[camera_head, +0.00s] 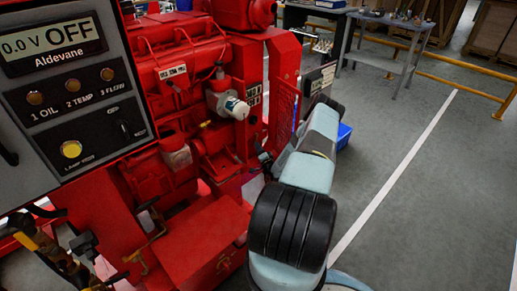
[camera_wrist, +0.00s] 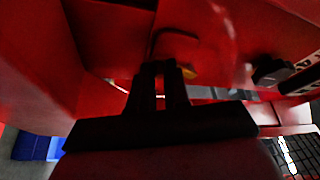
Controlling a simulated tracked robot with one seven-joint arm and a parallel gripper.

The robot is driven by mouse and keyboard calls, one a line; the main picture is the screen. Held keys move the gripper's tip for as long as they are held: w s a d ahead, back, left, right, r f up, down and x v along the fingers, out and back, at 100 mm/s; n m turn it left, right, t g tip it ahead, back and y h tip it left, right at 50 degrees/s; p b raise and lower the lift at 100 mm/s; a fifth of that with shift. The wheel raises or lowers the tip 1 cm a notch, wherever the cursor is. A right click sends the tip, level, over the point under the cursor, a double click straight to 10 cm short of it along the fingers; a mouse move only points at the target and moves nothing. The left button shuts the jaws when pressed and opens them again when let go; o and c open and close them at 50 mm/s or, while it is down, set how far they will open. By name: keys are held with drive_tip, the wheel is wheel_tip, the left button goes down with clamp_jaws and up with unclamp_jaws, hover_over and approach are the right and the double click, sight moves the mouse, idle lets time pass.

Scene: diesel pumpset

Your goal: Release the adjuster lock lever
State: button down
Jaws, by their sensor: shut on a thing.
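In the wrist view my gripper (camera_wrist: 160,68) reaches in among red machine parts. Its two dark fingers are close together and shut on a small red piece (camera_wrist: 176,42) at their tips, which looks like the adjuster lock lever. The fingers cover part of it, and the dim, blurred picture hides its exact shape and angle. A small yellow spot (camera_wrist: 189,72) shows just right of the fingertips. In the head view my arm reaches to the right side of the red diesel pumpset (camera_head: 185,75); the lever cannot be made out there.
Red panels crowd my gripper on both sides in the wrist view. A grey control panel (camera_head: 75,85) stands at the left in the head view. A blue bin (camera_head: 344,136) lies behind my arm. The grey floor (camera_head: 440,190) at the right is clear, with a yellow rail (camera_head: 470,68) beyond.

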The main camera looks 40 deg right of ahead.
drive_tip(key=shift+d+f+n+t+y, duration=0.25)
drive_tip(key=shift+d+n+t, duration=0.25)
drive_tip(key=shift+n, duration=0.65)
drive_tip(key=shift+d+f+n+t+y, duration=0.2)
drive_tip(key=shift+d+n+t, duration=0.25)
drive_tip(key=shift+n, duration=0.7)
drive_tip(key=shift+d+y, duration=0.1)
drive_tip(key=shift+y, duration=0.15)
drive_tip(key=c, duration=1.1)
unclamp_jaws()
drive_tip(key=shift+w+r, duration=0.1)
drive_tip(key=v, duration=1.4)
drive_tip(key=shift+w, duration=0.1)
